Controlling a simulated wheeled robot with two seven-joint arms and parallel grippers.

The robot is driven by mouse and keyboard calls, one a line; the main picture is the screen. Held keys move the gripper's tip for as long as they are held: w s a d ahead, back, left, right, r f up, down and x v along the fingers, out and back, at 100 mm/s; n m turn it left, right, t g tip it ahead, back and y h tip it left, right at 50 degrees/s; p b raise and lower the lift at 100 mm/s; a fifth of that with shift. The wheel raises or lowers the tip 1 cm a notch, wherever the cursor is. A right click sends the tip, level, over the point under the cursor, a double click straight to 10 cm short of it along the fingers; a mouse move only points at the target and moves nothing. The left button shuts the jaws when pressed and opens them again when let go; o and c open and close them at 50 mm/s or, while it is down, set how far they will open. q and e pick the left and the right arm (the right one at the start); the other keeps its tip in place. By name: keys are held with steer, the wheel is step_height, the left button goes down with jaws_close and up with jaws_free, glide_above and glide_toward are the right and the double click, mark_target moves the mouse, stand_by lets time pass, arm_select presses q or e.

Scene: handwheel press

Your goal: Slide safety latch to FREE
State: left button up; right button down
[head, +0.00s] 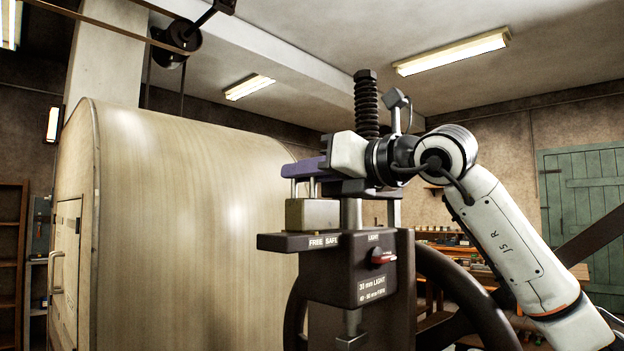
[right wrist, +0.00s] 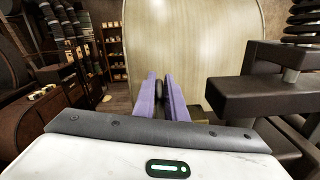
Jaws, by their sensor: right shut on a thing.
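The press head (head: 375,270) stands at the middle of the head view, with a FREE/SAFE label (head: 323,241) on its dark front bar. My right gripper (head: 305,168), with purple fingers, reaches left above that label and a metal block. In the right wrist view, the right gripper (right wrist: 160,88) is shut on a dark rounded knob (right wrist: 158,82), apparently the safety latch's. The fingers hide most of it, and I cannot read the latch's position against the label. My left gripper is not in view.
A red selector (head: 383,257) marked LIGHT sits on the press front. The black screw (head: 367,105) rises behind my right wrist. A dark handwheel (head: 462,290) is below my right arm. A large tan cabinet (head: 190,215) fills the left.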

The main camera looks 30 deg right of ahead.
steer(key=shift+a, duration=0.25)
steer(key=c, duration=2.2)
jaws_free()
steer(key=shift+s+f, duration=0.1)
steer(key=o, duration=0.4)
steer(key=shift+a, duration=0.15)
steer(key=shift+c, duration=0.2)
steer(key=shift+s, duration=0.1)
steer(key=b+v, duration=0.1)
steer(key=v, duration=0.9)
steer(key=shift+b, duration=0.4)
